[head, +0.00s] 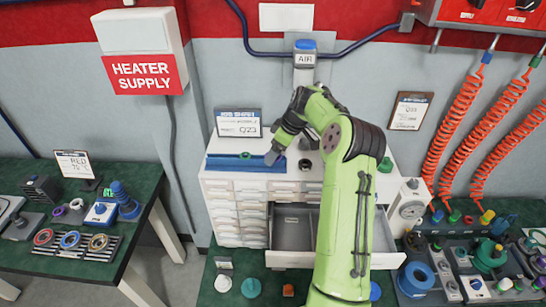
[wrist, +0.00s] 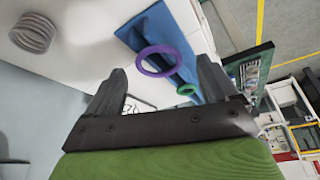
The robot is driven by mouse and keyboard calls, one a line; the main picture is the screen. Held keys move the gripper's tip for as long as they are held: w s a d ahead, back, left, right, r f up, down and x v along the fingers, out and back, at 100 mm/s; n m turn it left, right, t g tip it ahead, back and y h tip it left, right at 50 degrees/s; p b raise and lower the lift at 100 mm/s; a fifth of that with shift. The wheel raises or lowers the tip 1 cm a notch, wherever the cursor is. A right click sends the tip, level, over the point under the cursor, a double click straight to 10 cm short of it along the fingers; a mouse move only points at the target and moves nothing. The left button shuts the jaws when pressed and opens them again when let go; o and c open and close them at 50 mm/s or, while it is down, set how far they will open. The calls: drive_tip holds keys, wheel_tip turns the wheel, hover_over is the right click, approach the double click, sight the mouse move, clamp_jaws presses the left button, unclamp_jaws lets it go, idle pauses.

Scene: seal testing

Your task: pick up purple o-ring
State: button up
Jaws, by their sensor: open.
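A purple o-ring (wrist: 150,48) shows in the wrist view against the blue rack (wrist: 137,32). It appears between and just beyond the two fingertips of my gripper (wrist: 160,65), which is open with nothing in its grasp. I cannot tell whether the fingers touch the ring. In the head view my gripper (head: 272,157) is at the right part of the blue rack (head: 225,163) on top of the white drawer cabinet. The purple o-ring cannot be made out there. A green o-ring (wrist: 187,89) is beside the purple one in the wrist view.
An open drawer (head: 292,232) juts out below the cabinet top. A spring-like grey coil (wrist: 33,32) stands near the rack. A white sign (head: 238,123) stands behind the rack. Another purple ring (head: 58,211) lies on the left table.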

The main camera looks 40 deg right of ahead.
drive_tip(key=shift+w+f, duration=0.25)
drive_tip(key=shift+f, duration=0.2)
drive_tip(key=shift+s, duration=0.1)
drive_tip(key=shift+c, duration=0.9)
drive_tip(key=c, duration=0.9)
